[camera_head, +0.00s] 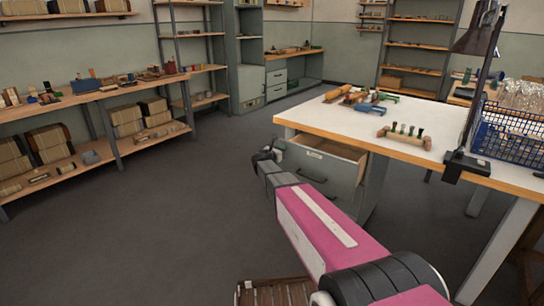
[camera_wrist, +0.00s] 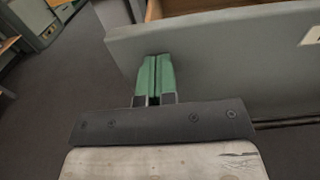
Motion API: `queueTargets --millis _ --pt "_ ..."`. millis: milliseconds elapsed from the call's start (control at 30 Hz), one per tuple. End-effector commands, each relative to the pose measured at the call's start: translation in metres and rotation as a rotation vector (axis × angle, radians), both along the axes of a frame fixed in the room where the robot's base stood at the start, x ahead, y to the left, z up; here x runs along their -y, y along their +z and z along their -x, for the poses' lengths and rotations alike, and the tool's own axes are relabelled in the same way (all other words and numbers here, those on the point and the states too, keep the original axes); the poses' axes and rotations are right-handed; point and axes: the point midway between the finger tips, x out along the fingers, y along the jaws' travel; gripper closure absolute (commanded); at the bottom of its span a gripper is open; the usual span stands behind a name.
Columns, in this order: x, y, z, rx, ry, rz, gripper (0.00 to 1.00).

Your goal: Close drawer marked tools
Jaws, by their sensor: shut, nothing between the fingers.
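A grey drawer (camera_head: 300,160) stands pulled out under the left end of the white-topped workbench, its bare wooden inside showing from above. A small pale label (camera_head: 314,155) sits on its front; the writing is too small to read. In the wrist view the drawer front (camera_wrist: 225,50) fills the upper right, with part of the label (camera_wrist: 313,36) at the right edge. My gripper (camera_head: 268,154) is at the left end of the drawer front. Its green fingertips (camera_wrist: 156,62) are together and empty, overlapping the front's lower left part; I cannot tell whether they touch it.
A closed drawer (camera_head: 318,185) lies below the open one. Shelves line the left wall. The floor (camera_head: 190,220) to the left is clear.

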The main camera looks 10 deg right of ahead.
Motion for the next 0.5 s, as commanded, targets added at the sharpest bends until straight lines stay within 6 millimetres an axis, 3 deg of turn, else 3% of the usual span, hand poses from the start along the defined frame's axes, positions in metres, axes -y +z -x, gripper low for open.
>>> queueTargets --millis 33,200,500 --pt "0.011 -0.001 -0.015 0.001 -0.003 0.001 1.00" --pt "0.045 -0.001 -0.049 0.001 -0.003 -0.001 1.00" --pt "0.095 -0.001 -0.098 0.000 -0.002 0.000 1.00"
